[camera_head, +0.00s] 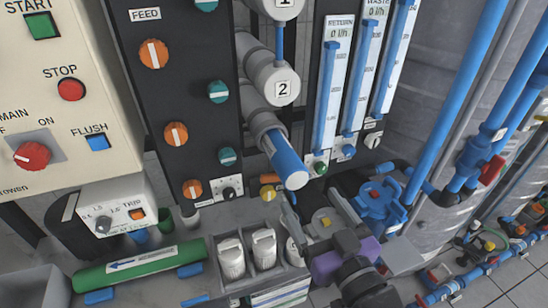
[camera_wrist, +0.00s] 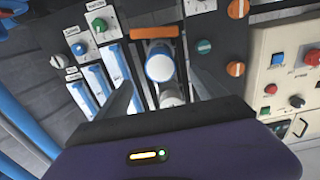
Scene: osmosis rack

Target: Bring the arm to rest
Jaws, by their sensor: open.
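My gripper (camera_head: 308,202) shows in the head view at the lower middle, in front of the rack and above the bench. Its two fingers are apart, with nothing seen between them. In the wrist view the fingers of my gripper (camera_wrist: 160,80) stand apart on either side of the blue-ended pipe (camera_wrist: 160,68), which lies beyond them. The head view shows this blue-ended pipe (camera_head: 289,165) just above and behind the fingers. I cannot tell the exact gap, but no contact shows.
A holder with white-capped bottles (camera_head: 264,248) stands left of my gripper. A blue valve (camera_head: 378,203) is to its right. Flow meters (camera_head: 333,90) and a black panel with orange and teal knobs (camera_head: 176,134) rise behind. A green cylinder (camera_head: 138,268) lies at lower left.

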